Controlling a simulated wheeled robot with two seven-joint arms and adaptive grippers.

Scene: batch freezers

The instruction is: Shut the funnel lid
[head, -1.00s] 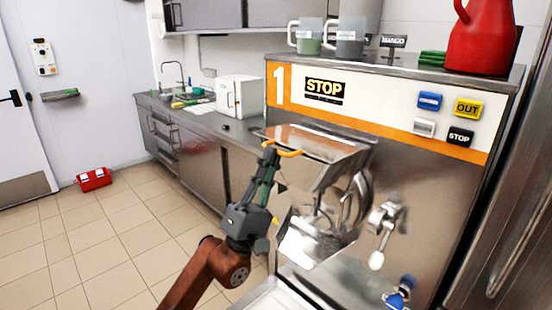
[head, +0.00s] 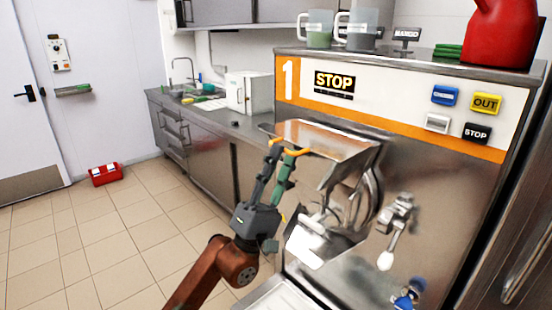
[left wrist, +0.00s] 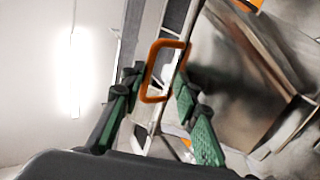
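The funnel lid (head: 325,138) is a shiny metal plate on the front of the batch freezer, standing raised above the metal funnel (head: 320,235). An orange loop handle (head: 290,151) sits at its left edge. My left gripper (head: 282,149) is at this handle, with its fingers spread. In the left wrist view, the orange handle (left wrist: 166,70) shows between and beyond the two open green-padded fingers (left wrist: 155,100). I cannot tell whether either finger touches it. My right gripper is not in view.
The freezer front (head: 460,200) carries a tap with a white-tipped lever (head: 396,232) and a blue knob (head: 407,294) right of the funnel. Jugs (head: 357,30) and a red pitcher (head: 500,35) stand on top. A counter (head: 205,128) runs behind.

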